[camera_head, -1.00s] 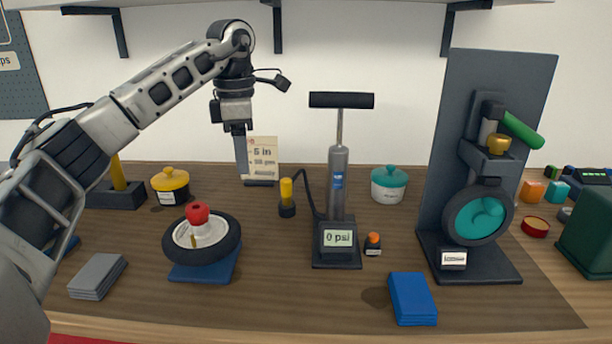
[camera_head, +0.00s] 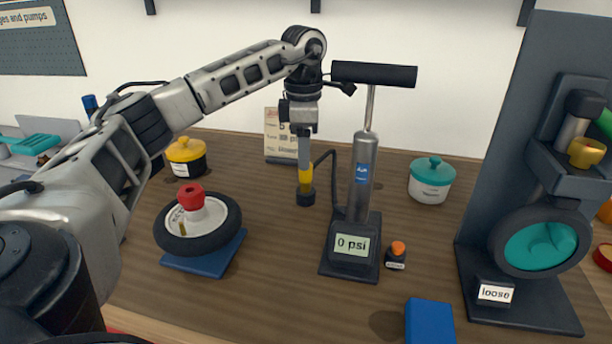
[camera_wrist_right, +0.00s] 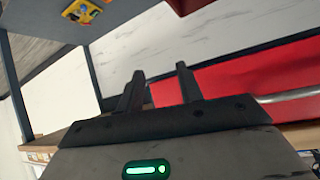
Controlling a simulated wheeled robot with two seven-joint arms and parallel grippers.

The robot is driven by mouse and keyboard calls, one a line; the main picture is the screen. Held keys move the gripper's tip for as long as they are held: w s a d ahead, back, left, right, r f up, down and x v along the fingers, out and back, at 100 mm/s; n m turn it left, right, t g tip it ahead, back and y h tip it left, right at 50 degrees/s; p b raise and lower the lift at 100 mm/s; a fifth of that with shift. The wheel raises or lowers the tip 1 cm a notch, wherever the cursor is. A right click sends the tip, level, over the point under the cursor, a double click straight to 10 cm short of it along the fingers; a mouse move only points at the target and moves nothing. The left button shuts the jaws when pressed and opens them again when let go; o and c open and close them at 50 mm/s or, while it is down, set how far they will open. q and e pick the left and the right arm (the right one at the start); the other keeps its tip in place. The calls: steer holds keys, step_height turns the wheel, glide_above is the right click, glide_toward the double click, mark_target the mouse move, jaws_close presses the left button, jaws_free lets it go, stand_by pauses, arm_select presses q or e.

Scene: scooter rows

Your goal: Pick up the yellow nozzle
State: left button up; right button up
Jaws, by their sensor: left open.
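The yellow nozzle (camera_head: 306,180) stands upright in a small black holder (camera_head: 306,197) on the table, left of the pump, with a black hose (camera_head: 325,162) arching beside it. My left gripper (camera_head: 304,165) points straight down right at the top of the nozzle and is open. Its fingers overlap the nozzle's upper part in the head view; I cannot tell whether they touch it. My right gripper (camera_wrist_right: 157,85) shows in the right wrist view with its two dark fingers apart and nothing between them.
The pump (camera_head: 362,180) with its "0 psi" display stands just right of the left gripper. A wheel (camera_head: 225,232) with a red cap lies on a blue block at left. A yellow pot (camera_head: 186,160), a teal-lidded pot (camera_head: 430,188) and a card (camera_head: 277,140) stand behind.

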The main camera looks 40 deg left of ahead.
mark_target(304, 177)
arm_select(q)
steer(key=shift+f, duration=3.45)
jaws_close()
